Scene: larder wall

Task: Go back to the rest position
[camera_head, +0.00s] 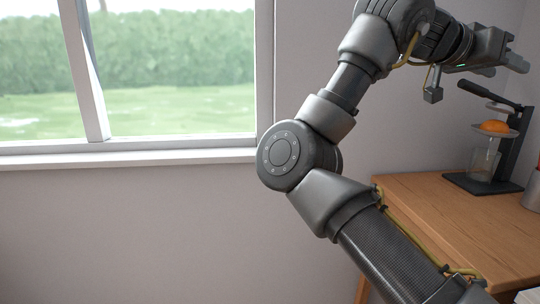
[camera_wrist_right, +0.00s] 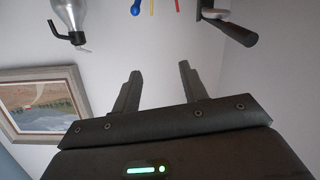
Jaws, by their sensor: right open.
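My right arm rises from the lower right of the head view and bends at a large round elbow joint. Its gripper (camera_head: 512,56) is high at the upper right, in front of the wall and above the wooden table. In the right wrist view the two fingers of the right gripper (camera_wrist_right: 158,85) stand apart with only bare wall showing between them. It is open and empty. My left gripper is not in view.
A wooden table (camera_head: 440,205) stands at the right. On it is a dark lever press (camera_head: 512,150) with an orange (camera_head: 494,126) and a glass (camera_head: 484,162). A window (camera_head: 150,80) fills the upper left. A framed picture (camera_wrist_right: 40,104) shows in the wrist view.

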